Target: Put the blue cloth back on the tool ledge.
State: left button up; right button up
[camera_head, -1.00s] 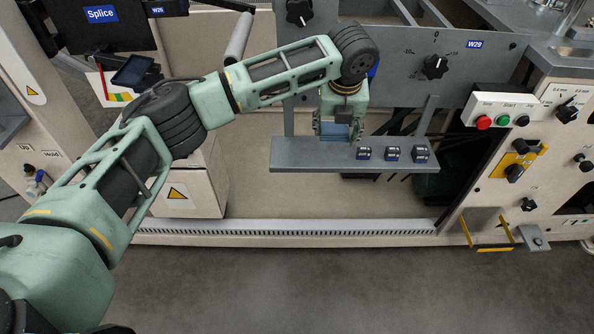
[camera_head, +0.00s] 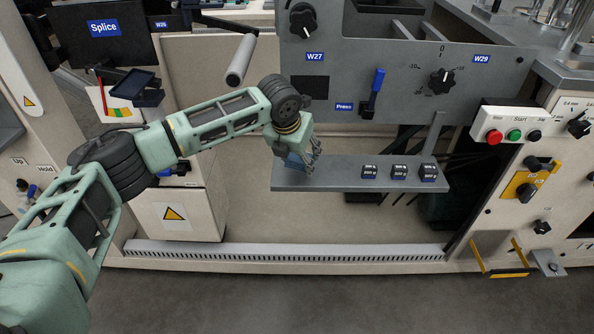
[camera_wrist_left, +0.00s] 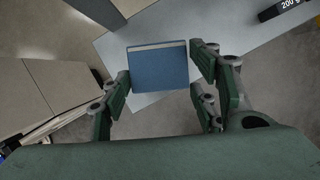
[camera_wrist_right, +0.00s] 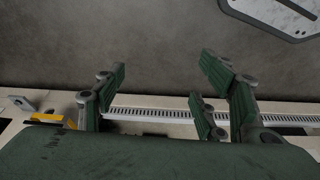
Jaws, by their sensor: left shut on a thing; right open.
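The blue cloth (camera_head: 294,161) is a small folded block at the left end of the grey tool ledge (camera_head: 330,181). My left gripper (camera_head: 302,163) is shut on it there, tilted over the ledge. In the left wrist view, the cloth (camera_wrist_left: 158,67) lies between the fingers (camera_wrist_left: 160,75), with the pale ledge (camera_wrist_left: 208,28) behind it. I cannot tell whether the cloth touches the ledge. My right gripper (camera_wrist_right: 165,78) is open and empty in the right wrist view, above the floor. It is not in the head view.
Several dark weight blocks (camera_head: 399,172) stand on the right part of the ledge. The ledge is bare between them and the cloth. A blue-handled Press lever (camera_head: 375,90) is above the ledge. A button box (camera_head: 514,128) is to the right.

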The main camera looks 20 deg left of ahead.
aim_at(297, 168)
pick_arm(q)
notch_tip(297, 168, down, 4)
jog(key=shift+a+b, duration=0.1)
jog(key=shift+b, duration=0.45)
jog(key=shift+f, duration=0.1)
pick_arm(e)
jog(key=v, duration=0.4)
jog(key=shift+w+r, duration=0.1)
jog(key=shift+w, duration=0.15)
pick_arm(q)
jog(key=o, duration=1)
pick_arm(e)
jog(key=shift+w+f, duration=0.1)
jog(key=shift+f, duration=0.1)
